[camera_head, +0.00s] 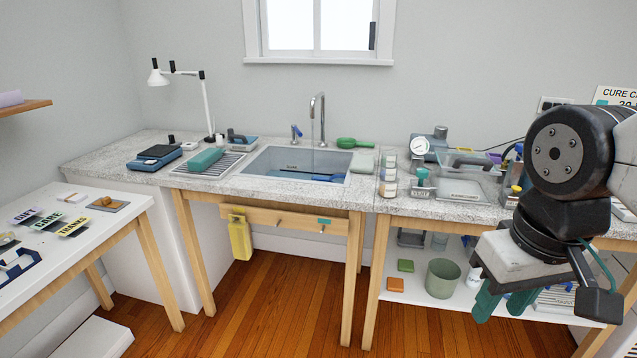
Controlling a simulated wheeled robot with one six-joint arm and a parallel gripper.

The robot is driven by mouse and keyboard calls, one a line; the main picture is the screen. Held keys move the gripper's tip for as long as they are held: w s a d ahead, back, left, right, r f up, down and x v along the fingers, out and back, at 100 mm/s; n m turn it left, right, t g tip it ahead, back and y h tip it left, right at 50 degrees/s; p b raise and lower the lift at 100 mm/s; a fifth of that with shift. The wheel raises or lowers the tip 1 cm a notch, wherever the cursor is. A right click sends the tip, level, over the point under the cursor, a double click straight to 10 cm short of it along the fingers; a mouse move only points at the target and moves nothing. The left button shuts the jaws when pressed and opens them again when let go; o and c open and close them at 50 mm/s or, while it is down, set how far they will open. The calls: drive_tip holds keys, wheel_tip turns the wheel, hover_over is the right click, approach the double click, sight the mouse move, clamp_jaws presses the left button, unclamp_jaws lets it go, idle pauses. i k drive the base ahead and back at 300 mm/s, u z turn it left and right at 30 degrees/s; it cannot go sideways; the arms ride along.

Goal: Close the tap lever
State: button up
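The chrome tap (321,112) stands behind the sink (258,165), its curved spout over the basin. The small tap lever (296,131) with a blue top stands upright just left of the spout. A faint thin line below the spout looks like running water. My gripper (501,308) with green fingers hangs at the right, in front of the right-hand bench and far from the lever. Its fingers are apart with nothing seen between them.
Left of the sink are a drying rack (222,165), a teal roll (205,160) and a white lamp (207,105). A green scoop (353,143) lies right of the tap. Jars (389,175) and a gauge (419,146) crowd the right bench. The floor in front (280,310) is clear.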

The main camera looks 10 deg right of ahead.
sight(293, 126)
drive_tip(key=u, duration=0.05)
drive_tip(key=i, duration=2)
